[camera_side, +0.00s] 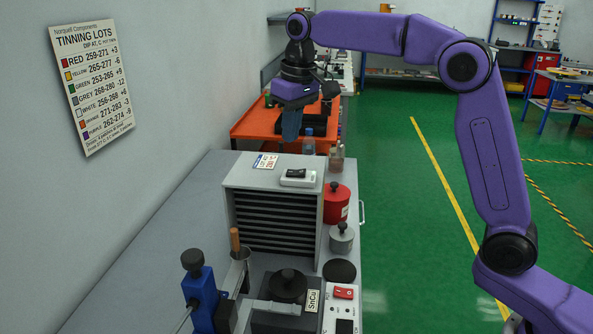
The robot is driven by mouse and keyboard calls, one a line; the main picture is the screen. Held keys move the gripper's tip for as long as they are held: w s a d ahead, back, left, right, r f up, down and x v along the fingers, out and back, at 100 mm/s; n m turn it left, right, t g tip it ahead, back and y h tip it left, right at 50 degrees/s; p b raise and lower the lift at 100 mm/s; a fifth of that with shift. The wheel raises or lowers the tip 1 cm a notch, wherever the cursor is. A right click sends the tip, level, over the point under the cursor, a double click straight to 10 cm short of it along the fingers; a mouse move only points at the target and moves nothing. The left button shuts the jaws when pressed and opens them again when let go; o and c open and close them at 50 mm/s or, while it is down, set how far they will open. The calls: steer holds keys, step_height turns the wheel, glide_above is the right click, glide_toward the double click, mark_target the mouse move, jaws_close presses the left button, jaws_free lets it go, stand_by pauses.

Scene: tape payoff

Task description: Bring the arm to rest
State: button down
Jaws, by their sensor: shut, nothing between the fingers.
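My purple arm reaches in from the right and bends over at the top. My gripper (291,124) points down above the grey slotted cabinet, near the orange bench behind it. Its fingers look close together, with nothing seen between them. The cabinet (275,222) stands on the grey bench. A small white device (298,178) and a printed card (265,161) lie on its top, below my gripper and apart from it.
A red canister (336,204) and a grey lidded pot (341,238) stand right of the cabinet. In front are a blue clamp stand (199,290) and a black-lidded SnCu pot (287,287). A wall chart (92,75) hangs left. Green floor (410,230) is open at right.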

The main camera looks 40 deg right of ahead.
steer(key=s+a+f+n+g, duration=0.1)
steer(key=s+f+n, duration=0.15)
steer(key=s, duration=0.65)
steer(key=s+f+n, duration=0.2)
steer(key=s+f, duration=0.2)
steer(key=s, duration=0.5)
steer(key=s+d+f+n, duration=0.2)
steer(key=s+d+f, duration=0.2)
steer(key=s, duration=0.6)
steer(key=s+d+f+n, duration=0.3)
steer(key=s+d+f, duration=0.1)
steer(key=s, duration=0.5)
steer(key=shift+s+d+g, duration=0.3)
steer(key=shift+s+d, duration=0.1)
steer(key=shift+d, duration=0.25)
